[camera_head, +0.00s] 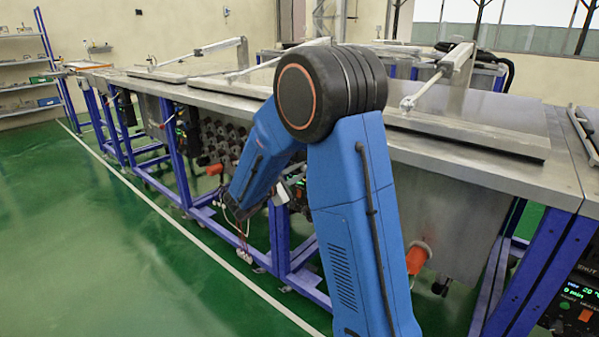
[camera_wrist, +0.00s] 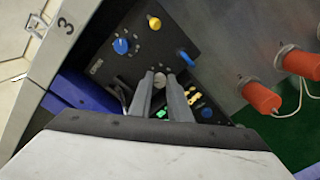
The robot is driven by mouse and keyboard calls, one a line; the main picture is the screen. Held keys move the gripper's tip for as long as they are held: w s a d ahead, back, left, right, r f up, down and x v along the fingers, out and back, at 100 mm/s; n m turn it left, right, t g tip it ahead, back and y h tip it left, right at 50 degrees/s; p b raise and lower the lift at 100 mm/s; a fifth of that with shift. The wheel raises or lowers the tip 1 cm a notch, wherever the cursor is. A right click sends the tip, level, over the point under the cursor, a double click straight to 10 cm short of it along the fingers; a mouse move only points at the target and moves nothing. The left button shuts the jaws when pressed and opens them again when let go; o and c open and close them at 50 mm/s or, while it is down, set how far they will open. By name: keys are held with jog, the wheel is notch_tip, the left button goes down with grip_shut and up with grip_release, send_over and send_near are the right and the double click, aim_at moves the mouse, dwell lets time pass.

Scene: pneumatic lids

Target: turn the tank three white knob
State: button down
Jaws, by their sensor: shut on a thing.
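A dark control panel (camera_wrist: 140,38) shows in the wrist view, beside a pale surface marked with a "3" (camera_wrist: 65,25). A small whitish knob (camera_wrist: 159,81) is on this panel. My gripper (camera_wrist: 161,76) reaches over the panel, with its two grey fingers shut on the white knob, one on each side. The fingers and the gripper body hide part of the knob and the lower panel. In the head view my blue arm bends down toward the tank fronts, and the gripper's hold on the knob cannot be made out there.
The panel also carries a blue round knob (camera_wrist: 121,46), a yellow knob (camera_wrist: 153,23) and a blue knob (camera_wrist: 188,58). Orange handles (camera_wrist: 262,97) stick out to the right. Steel tank tops (camera_head: 480,150) on blue frames line the row. The green floor (camera_head: 90,240) is clear at left.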

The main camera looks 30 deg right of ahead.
dwell(0.3)
jog(key=c, duration=1.7)
grip_release()
jog(key=shift+o, duration=0.2)
jog(key=shift+a, duration=0.1)
jog(key=v, duration=1.7)
jog(key=shift+s+a, duration=0.1)
